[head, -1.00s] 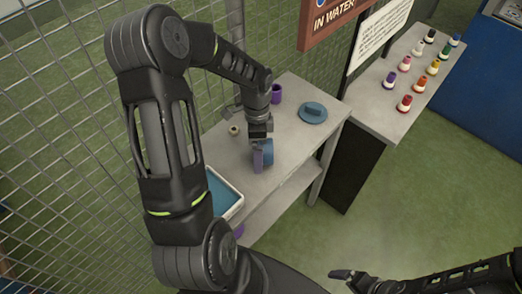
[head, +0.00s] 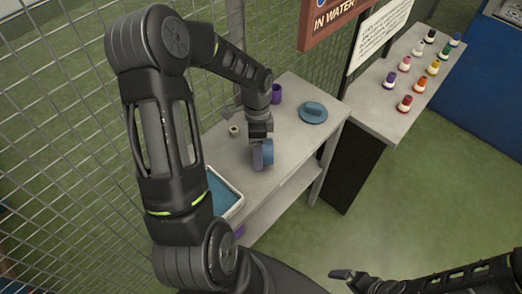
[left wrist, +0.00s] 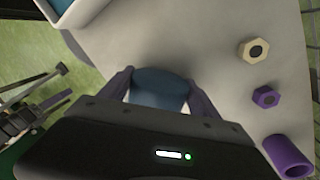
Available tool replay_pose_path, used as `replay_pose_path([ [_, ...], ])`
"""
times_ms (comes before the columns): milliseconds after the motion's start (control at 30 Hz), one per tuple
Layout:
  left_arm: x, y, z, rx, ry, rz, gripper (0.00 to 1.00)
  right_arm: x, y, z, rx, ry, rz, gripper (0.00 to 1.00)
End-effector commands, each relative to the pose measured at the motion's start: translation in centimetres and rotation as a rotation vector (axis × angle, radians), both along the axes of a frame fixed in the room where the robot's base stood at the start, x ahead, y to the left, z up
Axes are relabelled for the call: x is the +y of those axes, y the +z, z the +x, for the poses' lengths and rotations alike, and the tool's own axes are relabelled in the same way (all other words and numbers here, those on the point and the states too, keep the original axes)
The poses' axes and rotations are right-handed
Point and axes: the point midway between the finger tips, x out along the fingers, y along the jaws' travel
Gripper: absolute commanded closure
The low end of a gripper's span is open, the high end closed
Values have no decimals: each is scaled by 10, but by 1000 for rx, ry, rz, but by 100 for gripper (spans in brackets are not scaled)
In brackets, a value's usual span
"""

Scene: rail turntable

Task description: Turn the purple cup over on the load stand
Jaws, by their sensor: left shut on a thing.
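A purple cup-like cylinder (head: 277,93) stands on the grey table near its back edge, apart from my left gripper. It also shows at the lower right of the left wrist view (left wrist: 287,157), with a dark opening at one end. My left gripper (head: 260,155) points down over the middle of the table. Its purple-tinted fingers are shut on a blue rounded thing (left wrist: 158,88), which also shows in the head view (head: 268,151). The gripper body hides part of it. My right gripper (head: 343,274) is at the bottom edge, far from the table; its opening is unclear.
A blue disc with a raised block (head: 313,112) lies at the table's right. A white-rimmed blue tray (head: 222,195) is at the near left. A cream nut (left wrist: 252,50) and a purple nut (left wrist: 265,97) lie nearby. Wire mesh stands behind; a side counter (head: 378,105) holds several small bottles.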

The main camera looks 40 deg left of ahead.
Motion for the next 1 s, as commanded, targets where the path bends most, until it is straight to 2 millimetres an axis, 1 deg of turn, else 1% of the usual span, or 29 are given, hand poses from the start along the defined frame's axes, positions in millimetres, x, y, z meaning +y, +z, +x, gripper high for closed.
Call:
replay_pose_path([
  [167,0,1,0,-1,0,1,75,0,0,0,0,0,0,3],
  [267,0,5,0,-1,0,1,75,0,-1,0,0,0,0,3],
  [367,0,16,1,-4,1,2,75,0,-3,0,-1,1,1,3],
  [467,0,33,1,-5,-1,2,75,0,-6,1,-2,1,2,3],
  [600,1,61,2,-7,0,3,75,1,-10,1,-4,1,2,3],
  [733,0,84,1,-5,-1,2,75,1,-12,2,-5,1,3,3],
  [867,0,97,1,-2,0,1,75,1,-13,2,-6,1,4,3],
  [1000,0,101,0,-1,0,-1,75,1,-13,2,-6,1,4,3],
])
